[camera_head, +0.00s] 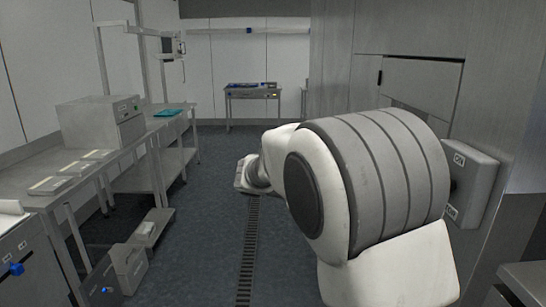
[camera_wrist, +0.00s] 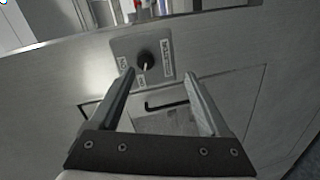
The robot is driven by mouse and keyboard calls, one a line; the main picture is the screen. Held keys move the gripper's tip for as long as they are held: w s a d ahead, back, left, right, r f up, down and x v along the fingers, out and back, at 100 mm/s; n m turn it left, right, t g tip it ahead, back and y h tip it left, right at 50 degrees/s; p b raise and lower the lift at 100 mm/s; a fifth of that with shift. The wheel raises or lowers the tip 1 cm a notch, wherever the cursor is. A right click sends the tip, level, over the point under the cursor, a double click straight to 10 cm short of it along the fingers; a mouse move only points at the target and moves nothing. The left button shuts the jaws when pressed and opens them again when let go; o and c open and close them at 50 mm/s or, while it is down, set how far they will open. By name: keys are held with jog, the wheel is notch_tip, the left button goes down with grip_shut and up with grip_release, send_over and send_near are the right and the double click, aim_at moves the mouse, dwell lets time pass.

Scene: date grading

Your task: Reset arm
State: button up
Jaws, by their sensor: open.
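My gripper (camera_wrist: 159,88) is open in the wrist view, with its two fingers apart and nothing between them. Past the fingertips is a grey metal panel (camera_wrist: 220,62) with a control plate (camera_wrist: 124,46) that carries a black rotary knob (camera_wrist: 145,60). A dark handle (camera_wrist: 165,104) shows between the fingers, lower on the panel. I cannot tell whether the fingers touch the panel; they look apart from it. In the head view my white and grey arm fills the right middle, and my gripper is hidden behind it.
A grey box (camera_head: 465,185) is mounted on the wall right of my arm. Steel tables (camera_head: 40,200) line the left side, with a metal box unit (camera_head: 85,128) on one. A far table (camera_head: 252,94) stands at the back. The floor (camera_head: 205,230) with its drain grate (camera_head: 249,245) is clear.

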jog(key=s+d+f+n+y, duration=0.1)
jog(key=s+d+f+y, duration=0.25)
jog(key=s, duration=0.25)
jog(key=s+a+f+n+t+y, duration=0.1)
jog(key=s+a+f+t+y, duration=0.1)
jog(key=s+a+y, duration=0.3)
jog(key=s+a+f+n+t+y, duration=0.1)
jog(key=s+a+f+t+y, duration=0.1)
jog(key=s+a+t+y, duration=0.3)
jog(key=shift+s+a+f+n+y, duration=0.3)
jog(key=shift+s+y, duration=0.95)
jog(key=shift+s, duration=1.15)
jog(key=shift+d, duration=0.1)
